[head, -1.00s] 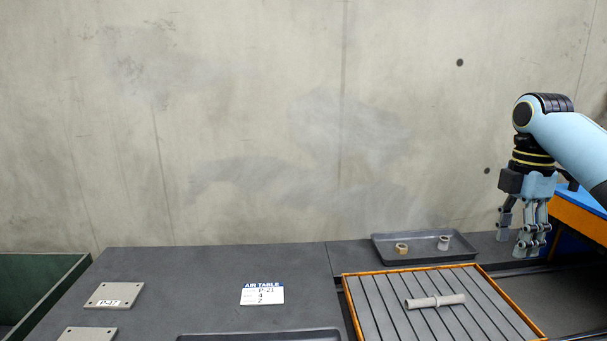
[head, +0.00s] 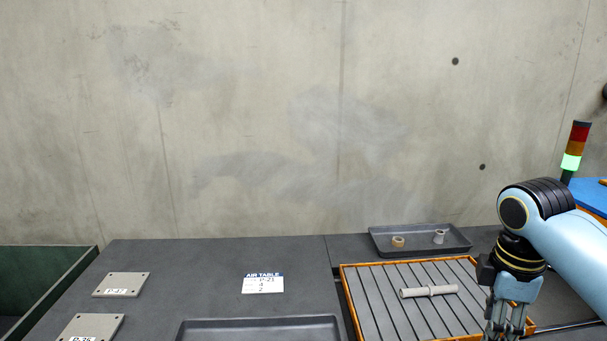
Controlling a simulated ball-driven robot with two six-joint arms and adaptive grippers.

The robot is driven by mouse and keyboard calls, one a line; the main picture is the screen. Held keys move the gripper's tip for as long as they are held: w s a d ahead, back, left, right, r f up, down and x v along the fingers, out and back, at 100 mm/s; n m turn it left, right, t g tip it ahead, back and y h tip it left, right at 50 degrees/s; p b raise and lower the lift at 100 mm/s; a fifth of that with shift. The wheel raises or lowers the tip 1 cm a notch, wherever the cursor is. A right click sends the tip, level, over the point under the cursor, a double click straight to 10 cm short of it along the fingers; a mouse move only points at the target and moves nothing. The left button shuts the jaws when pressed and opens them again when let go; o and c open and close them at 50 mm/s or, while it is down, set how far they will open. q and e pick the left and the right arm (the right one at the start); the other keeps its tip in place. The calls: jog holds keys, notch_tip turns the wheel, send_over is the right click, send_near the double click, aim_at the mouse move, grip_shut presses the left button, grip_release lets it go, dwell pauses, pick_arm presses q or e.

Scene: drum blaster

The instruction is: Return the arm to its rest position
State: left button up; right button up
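My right arm comes in from the right edge, blue with a black wrist. Its gripper (head: 507,326) points down at the bottom right, in front of the right edge of the orange-framed slatted rack (head: 375,300). The fingertips are cut off by the bottom edge of the picture, so I cannot tell how far apart they are. No held object shows. My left arm and gripper are not in view.
A grey rod-like part (head: 429,291) lies on the rack. Behind it, a dark tray (head: 388,252) holds a tan ring (head: 398,242) and a grey ring (head: 438,237). Labelled plates (head: 121,284) lie left. A signal tower (head: 572,163) glows green.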

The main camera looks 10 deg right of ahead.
jog(key=s+a+r+m+t, duration=0.1)
jog(key=s+a+m+t, duration=0.1)
jog(key=s+a+m, duration=0.5)
jog(key=s+a+r+m+t, duration=0.1)
jog(key=s+a+m, duration=0.25)
jog(key=s, duration=0.75)
jog(key=s+d+f+g+b, duration=0.15)
jog(key=f+b, duration=0.25)
jog(key=f, duration=1.4)
jog(key=s+d+f+b, duration=0.2)
jog(key=f+b, duration=0.1)
jog(key=f, duration=1.5)
jog(key=s+f+g+b, duration=0.1)
jog(key=s+f+b, duration=0.3)
jog(key=s+f, duration=1.3)
jog(key=shift+d+f+m+b, duration=0.2)
jog(key=shift+f+m+b, duration=0.25)
jog(key=shift+f, duration=0.15)
jog(key=shift+s, duration=0.15)
jog(key=shift+c, duration=0.5)
